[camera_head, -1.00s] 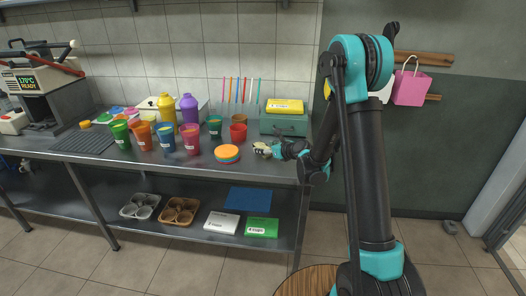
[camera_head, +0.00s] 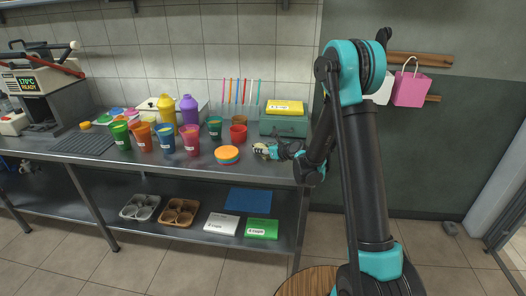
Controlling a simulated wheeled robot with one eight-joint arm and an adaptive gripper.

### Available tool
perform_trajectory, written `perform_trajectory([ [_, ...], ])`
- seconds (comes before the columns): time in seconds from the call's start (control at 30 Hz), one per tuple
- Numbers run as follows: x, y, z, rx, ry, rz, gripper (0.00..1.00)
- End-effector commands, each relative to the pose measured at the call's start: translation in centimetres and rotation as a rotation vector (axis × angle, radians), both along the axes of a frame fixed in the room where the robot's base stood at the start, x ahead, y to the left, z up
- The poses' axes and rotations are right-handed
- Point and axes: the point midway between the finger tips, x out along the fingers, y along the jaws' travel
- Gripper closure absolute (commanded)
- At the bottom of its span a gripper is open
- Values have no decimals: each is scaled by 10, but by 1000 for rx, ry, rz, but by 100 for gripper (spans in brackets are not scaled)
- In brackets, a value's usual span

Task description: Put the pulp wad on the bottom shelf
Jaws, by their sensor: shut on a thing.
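My gripper (camera_head: 268,151) is at the right end of the steel worktop, low over its surface, beside the stacked coloured lids. It is shut on a small pale lump, the pulp wad (camera_head: 259,148), which shows at the fingertips. The wad is small in view, and I cannot tell whether it touches the worktop. The bottom shelf (camera_head: 104,190) runs below the worktop and is lower than my gripper.
On the shelf are a grey cup tray (camera_head: 140,207), a brown cup tray (camera_head: 180,212), a white box (camera_head: 222,223), a green box (camera_head: 262,228) and a blue mat (camera_head: 248,199). Several coloured cups and an orange-topped lid stack (camera_head: 227,152) stand on the worktop.

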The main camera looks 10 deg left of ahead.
Motion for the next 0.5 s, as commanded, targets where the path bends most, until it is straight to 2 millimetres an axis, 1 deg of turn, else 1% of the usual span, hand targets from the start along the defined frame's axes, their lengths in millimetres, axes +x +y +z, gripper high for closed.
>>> perform_trajectory([
  [0.17,0,0,4,0,0,0,89],
  [0.27,0,0,11,0,0,0,89],
  [0.37,0,0,22,0,0,0,89],
  [0.47,0,0,40,0,0,0,89],
  [0.5,-1,0,50,0,0,0,89],
])
